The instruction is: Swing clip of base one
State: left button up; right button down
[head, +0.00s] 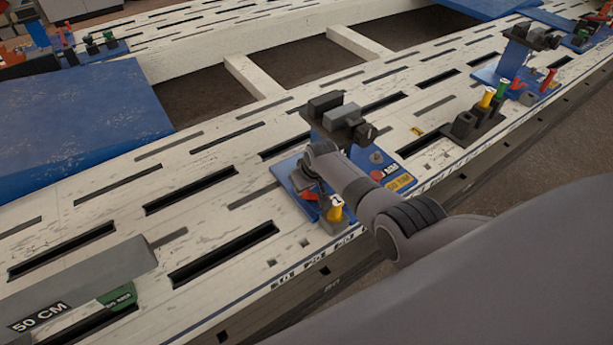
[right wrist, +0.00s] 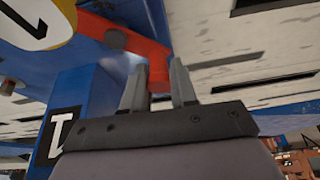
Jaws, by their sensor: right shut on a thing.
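The blue base (head: 284,172) sits on the slotted white bench and carries a dark clamp block (head: 340,118). A yellow-topped peg (head: 335,211) marked 1 stands at its front. The red clip (head: 309,196) shows beside that peg. My right gripper (head: 304,184) is low over the base and partly hidden by my own arm. In the right wrist view, its two fingers (right wrist: 158,83) are shut on the red-orange clip (right wrist: 146,50), which runs between them. A blue post with a 1 label (right wrist: 62,128) is close to the left. My left gripper is not in view.
A second blue base (head: 490,75) with coloured pegs and a dark block (head: 478,124) stand to the right. A grey bar marked 50 CM (head: 80,280) lies at lower left. A blue panel (head: 80,125) covers the upper left. The slotted bench left of the base is clear.

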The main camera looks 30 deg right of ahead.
jog(key=n, duration=0.1)
jog(key=s+n+y, duration=0.1)
jog(key=shift+a+n+p, duration=0.3)
jog(key=shift+n, duration=0.1)
jog(key=shift+s+a+n+g+y, duration=0.15)
jog(key=shift+s+n+g+y, duration=0.3)
jog(key=shift+n, duration=0.75)
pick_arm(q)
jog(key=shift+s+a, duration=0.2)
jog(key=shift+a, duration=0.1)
pick_arm(e)
jog(key=shift+s+a+n+g+y, duration=0.1)
jog(key=shift+s+n+g+y, duration=0.3)
jog(key=shift+n, duration=0.8)
jog(key=shift+s, duration=0.15)
jog(key=c, duration=0.9)
grip_release()
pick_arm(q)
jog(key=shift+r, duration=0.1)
pick_arm(e)
jog(key=shift+r, duration=0.1)
